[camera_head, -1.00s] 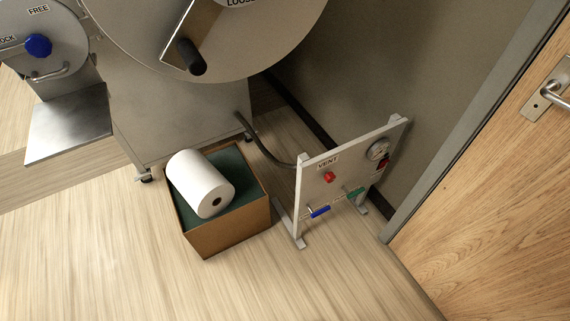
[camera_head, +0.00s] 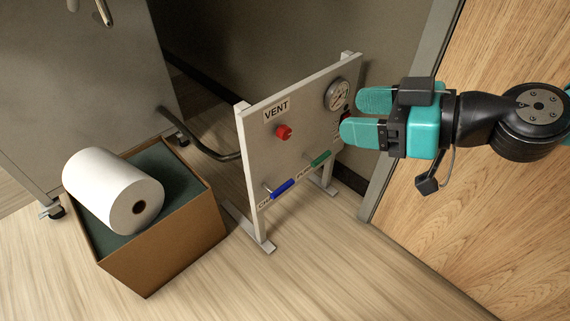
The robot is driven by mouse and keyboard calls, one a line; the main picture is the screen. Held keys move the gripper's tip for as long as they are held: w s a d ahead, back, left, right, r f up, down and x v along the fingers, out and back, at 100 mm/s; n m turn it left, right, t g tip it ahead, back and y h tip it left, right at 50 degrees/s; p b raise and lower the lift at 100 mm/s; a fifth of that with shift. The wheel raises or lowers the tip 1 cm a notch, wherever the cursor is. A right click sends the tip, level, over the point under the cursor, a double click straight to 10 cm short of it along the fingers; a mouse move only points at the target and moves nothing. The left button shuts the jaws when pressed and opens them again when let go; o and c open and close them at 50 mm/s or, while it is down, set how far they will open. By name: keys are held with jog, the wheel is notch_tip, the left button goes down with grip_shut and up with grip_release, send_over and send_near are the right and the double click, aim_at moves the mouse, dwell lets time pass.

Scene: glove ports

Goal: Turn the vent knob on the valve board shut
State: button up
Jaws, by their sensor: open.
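The valve board (camera_head: 301,115) is a pale upright panel on two feet, standing on the floor at the middle. The vent knob (camera_head: 284,132) is small and red, just below the VENT label (camera_head: 276,109). Its turn position is too small to tell. My gripper (camera_head: 355,116), with teal fingers, comes in from the right and points left. It is open and empty, to the right of the knob and apart from it. Its fingers overlap the board's right edge in the picture and hide part of a red item below the gauge.
On the board are a gauge (camera_head: 338,94), a blue lever (camera_head: 283,188) and a green lever (camera_head: 320,158). A box (camera_head: 165,252) with a white roll (camera_head: 112,190) stands to the left. A dark hose (camera_head: 205,148) runs behind the board. A wooden door (camera_head: 440,225) is at right.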

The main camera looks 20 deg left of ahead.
aim_at(287, 134)
jog(key=w+a+f+t+y+b, duration=0.1)
jog(key=w+f+t+b, duration=0.25)
jog(key=f+b, duration=0.55)
jog(key=w+a+f+t+y+b, duration=0.1)
jog(key=w+f+t+b, duration=0.25)
jog(key=f, duration=0.85)
jog(key=shift+m+g, duration=0.4)
jog(key=p+x, duration=0.3)
jog(key=x, duration=0.6)
jog(key=p+x, duration=0.3)
jog(key=x, duration=0.6)
jog(key=shift+w, duration=0.25)
jog(key=shift+d, duration=0.1)
jog(key=c, duration=0.9)
